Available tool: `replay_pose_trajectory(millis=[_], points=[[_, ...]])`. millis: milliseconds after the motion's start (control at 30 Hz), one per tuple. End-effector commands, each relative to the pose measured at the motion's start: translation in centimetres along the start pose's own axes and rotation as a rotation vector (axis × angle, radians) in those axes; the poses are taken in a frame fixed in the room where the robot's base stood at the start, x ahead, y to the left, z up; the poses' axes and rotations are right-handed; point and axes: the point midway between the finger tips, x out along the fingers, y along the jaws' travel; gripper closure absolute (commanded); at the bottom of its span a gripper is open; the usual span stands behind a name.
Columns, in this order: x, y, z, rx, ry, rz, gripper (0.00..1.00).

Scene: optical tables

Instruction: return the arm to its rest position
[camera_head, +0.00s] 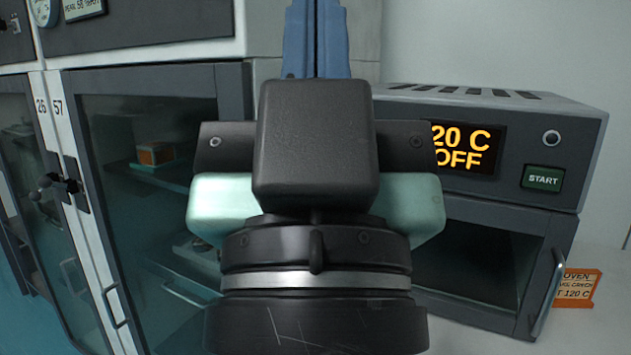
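My gripper (316,38) is at the top middle of the head view, seen from behind, with its dark wrist and pale green body filling the centre. Its two blue fingers point up and away and lie side by side with only a thin dark seam between them, so it looks shut. The fingertips are cut off by the top edge of the picture. Nothing shows held in the visible part of the fingers. The arm is raised in front of a cabinet and an oven.
The oven (575,135) on the right reads "20 C OFF" in its visible part and has a green START button (543,179). A glass-doored cabinet (150,200) stands at left, with an orange-sided box (155,154) inside. An orange sign (577,288) stands right of the oven.

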Motion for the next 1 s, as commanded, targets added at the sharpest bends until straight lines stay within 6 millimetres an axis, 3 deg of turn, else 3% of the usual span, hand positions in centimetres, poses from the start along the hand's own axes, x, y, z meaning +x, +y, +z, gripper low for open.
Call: replay_pose_trajectory(millis=[33,600,800,1000], points=[[2.5,0.0,-2.3,0.001,0.000,-0.001,1.00],[14.9,0.0,-14.1,0.003,-0.001,-0.002,1.00],[16.8,0.0,-15.9,0.003,-0.001,-0.002,1.00],[17.0,0.0,-16.0,0.003,-0.001,-0.002,1.00]])
